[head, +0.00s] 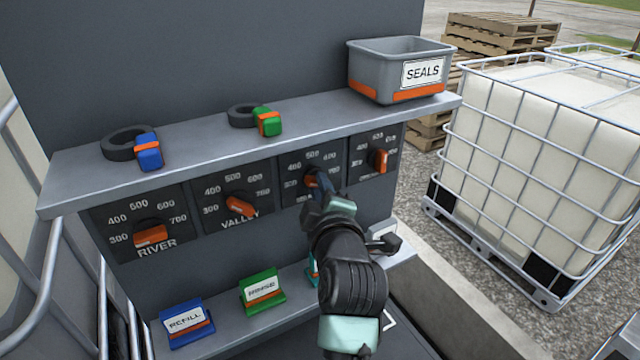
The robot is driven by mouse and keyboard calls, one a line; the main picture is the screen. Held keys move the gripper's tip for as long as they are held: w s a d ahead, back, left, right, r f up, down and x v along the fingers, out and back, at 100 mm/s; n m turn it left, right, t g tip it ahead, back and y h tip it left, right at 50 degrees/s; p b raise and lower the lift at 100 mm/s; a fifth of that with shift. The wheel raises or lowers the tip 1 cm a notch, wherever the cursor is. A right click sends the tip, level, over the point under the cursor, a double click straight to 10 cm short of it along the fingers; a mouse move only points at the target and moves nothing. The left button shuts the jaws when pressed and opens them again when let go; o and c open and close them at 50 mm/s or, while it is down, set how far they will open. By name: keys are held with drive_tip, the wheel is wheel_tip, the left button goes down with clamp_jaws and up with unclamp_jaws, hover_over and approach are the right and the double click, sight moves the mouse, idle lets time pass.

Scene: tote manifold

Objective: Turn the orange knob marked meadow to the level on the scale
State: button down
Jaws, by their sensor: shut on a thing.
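A row of dark dial plates with orange knobs runs under the shelf, each with a scale from 300 to 700. My gripper (314,184) is at the third plate from the left, shut on its orange knob (311,181). My arm and gripper cover most of this knob and its name, so I cannot read meadow or tell its pointing. The RIVER knob (150,236), the VALLEY knob (240,205) and the far right knob (380,160) stand free. The far right knob's name is too small to read.
A grey SEALS tote (386,84) stands on the upper shelf (200,148), with black rings, a blue block (149,152) and a green block (267,121). Below are a blue REFILL sign (187,324) and a green sign (262,291). A caged white tank (535,140) stands right.

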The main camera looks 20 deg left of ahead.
drive_tip(key=shift+w+d+f+m+g+y+b, duration=0.15)
drive_tip(key=shift+m+g+y+b, duration=0.4)
drive_tip(key=shift+m+g+y, duration=2.1)
drive_tip(key=shift+w+d+m+y+b, duration=0.25)
drive_tip(key=shift+m+y+b, duration=0.35)
drive_tip(key=shift+m, duration=4.35)
drive_tip(key=shift+w+d+f+m+g+y+b, duration=0.15)
drive_tip(key=shift+m+g+y+b, duration=0.3)
drive_tip(key=shift+m+g+y, duration=2.25)
drive_tip(key=m+t+h, duration=0.2)
drive_tip(key=shift+r+t, duration=0.1)
drive_tip(key=shift+t, duration=0.25)
drive_tip(key=c, duration=0.8)
unclamp_jaws()
